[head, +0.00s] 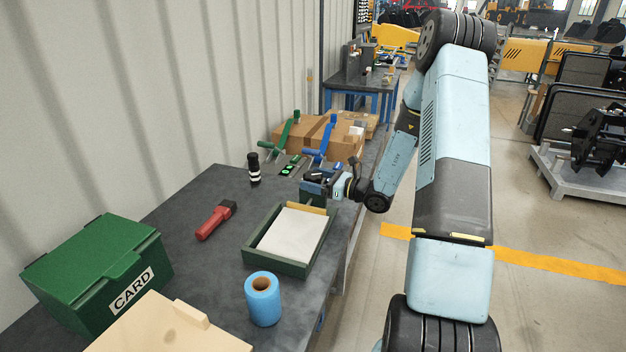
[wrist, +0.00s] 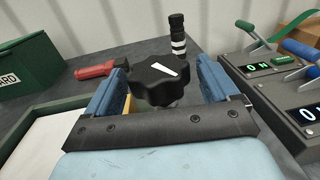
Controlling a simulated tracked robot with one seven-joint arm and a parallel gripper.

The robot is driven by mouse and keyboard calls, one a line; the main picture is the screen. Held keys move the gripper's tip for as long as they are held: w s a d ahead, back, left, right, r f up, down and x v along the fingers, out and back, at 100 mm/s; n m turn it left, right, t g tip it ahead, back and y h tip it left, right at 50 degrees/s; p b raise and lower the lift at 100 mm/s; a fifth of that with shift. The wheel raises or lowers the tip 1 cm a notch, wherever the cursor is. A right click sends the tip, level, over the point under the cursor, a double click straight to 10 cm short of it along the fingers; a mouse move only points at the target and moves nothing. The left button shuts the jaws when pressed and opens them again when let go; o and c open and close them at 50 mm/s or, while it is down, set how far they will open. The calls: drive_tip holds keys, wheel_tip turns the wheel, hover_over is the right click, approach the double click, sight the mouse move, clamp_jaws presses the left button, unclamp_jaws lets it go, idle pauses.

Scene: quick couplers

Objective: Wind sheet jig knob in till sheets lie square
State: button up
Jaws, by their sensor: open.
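The sheet jig (head: 250,252) is a green-walled tray on the dark bench in the head view. White sheets (head: 293,234) lie in it, with a wooden bar (head: 302,208) along their far edge. The black lobed knob (wrist: 158,80) with a white mark shows in the wrist view. My gripper (head: 318,183) is at the far end of the jig. In the wrist view its blue fingers stand open on either side of the knob, with the knob between them. I cannot tell whether they touch it. The knob's shaft is mostly hidden.
Green and blue lever units (wrist: 272,68) with lit displays are close to the right of my gripper. Cardboard boxes stand behind.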

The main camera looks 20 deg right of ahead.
drive_tip(key=shift+w+a, duration=0.35)
drive_tip(key=c, duration=1)
drive_tip(key=shift+o, duration=0.2)
drive_tip(key=shift+m+t+h, duration=0.4)
drive_tip(key=shift+t, duration=0.1)
drive_tip(key=m+t+h, duration=0.3)
drive_tip(key=h, duration=0.1)
drive_tip(key=shift+m+t+h, duration=0.9)
drive_tip(key=shift+m+h, duration=0.9)
drive_tip(key=shift+h, duration=1)
